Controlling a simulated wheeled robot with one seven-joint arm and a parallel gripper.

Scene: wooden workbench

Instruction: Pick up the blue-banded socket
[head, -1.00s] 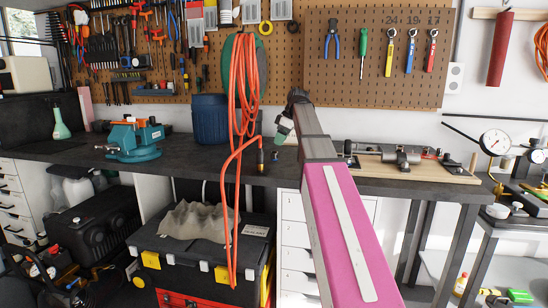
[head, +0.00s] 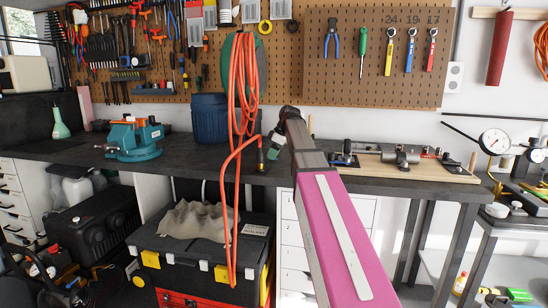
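I cannot make out a blue-banded socket in the head view; it may be hidden behind my arm or too small to tell. My gripper (head: 269,152) is at the far end of my pink and grey arm, over the dark workbench (head: 210,170), just right of the hanging orange cord. It is small and dark, with a greenish part pointing down. I cannot see its fingertips clearly, nor whether it is open, shut or holding anything.
The orange cord (head: 240,90) hangs close left of my gripper, its dark plug (head: 261,158) beside it. A blue bin (head: 208,118) and teal vise (head: 133,140) stand left. A wooden board (head: 425,171) with metal tools lies right. Colored wrenches hang on the pegboard (head: 345,85).

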